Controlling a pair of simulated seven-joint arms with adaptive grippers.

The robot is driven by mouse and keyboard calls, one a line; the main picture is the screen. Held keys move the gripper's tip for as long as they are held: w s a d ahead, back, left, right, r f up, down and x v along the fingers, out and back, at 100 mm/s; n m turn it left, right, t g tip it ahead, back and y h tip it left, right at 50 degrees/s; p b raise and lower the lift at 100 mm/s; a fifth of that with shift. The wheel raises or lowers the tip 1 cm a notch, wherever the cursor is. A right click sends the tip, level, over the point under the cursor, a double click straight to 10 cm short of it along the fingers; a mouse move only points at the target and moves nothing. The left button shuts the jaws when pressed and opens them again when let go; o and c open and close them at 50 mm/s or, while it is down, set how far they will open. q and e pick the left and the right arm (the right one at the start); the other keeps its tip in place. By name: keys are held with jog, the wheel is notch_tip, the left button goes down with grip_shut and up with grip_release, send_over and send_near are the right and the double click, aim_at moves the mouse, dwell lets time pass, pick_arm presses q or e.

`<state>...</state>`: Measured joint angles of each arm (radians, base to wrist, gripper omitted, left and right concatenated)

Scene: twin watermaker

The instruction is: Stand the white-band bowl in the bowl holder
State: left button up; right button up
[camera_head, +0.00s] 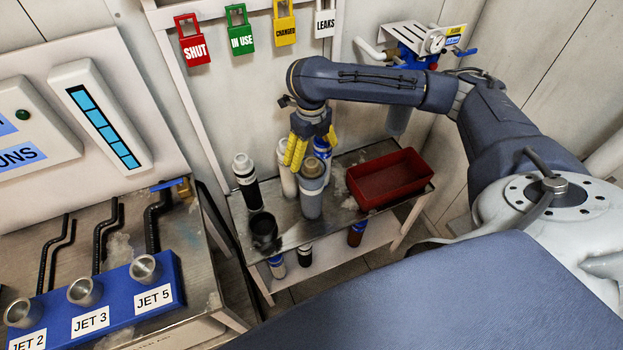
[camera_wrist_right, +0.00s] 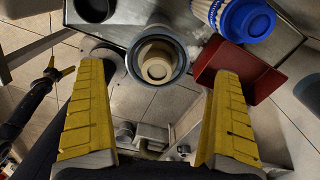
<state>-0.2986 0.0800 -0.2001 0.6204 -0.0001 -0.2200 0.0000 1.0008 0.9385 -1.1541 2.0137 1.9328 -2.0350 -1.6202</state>
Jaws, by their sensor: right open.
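A grey bowl (camera_head: 311,205) with a tan core in its mouth stands upright near the front edge of the metal cart top. My right gripper (camera_head: 298,152) is above and just behind the bowl's top, fingers pointing down. In the right wrist view its yellow fingers (camera_wrist_right: 158,112) are wide apart with nothing between them. My left gripper is in neither view.
A black bottle with a pale band (camera_head: 247,182), a white cartridge (camera_head: 287,175) and a blue-ended cartridge (camera_head: 323,147) stand close around the bowl. A red tray (camera_head: 390,180) fills the cart's right side. Small bottles (camera_head: 305,255) sit below. A blue jet rack (camera_head: 120,305) is left.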

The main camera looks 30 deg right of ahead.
aim_at(311, 170)
jog(key=shift+s+a+f, duration=0.1)
jog(key=shift+s+f, duration=0.05)
jog(key=shift+f, duration=3.45)
jog(key=shift+c, duration=0.2)
jog(key=c, duration=1.5)
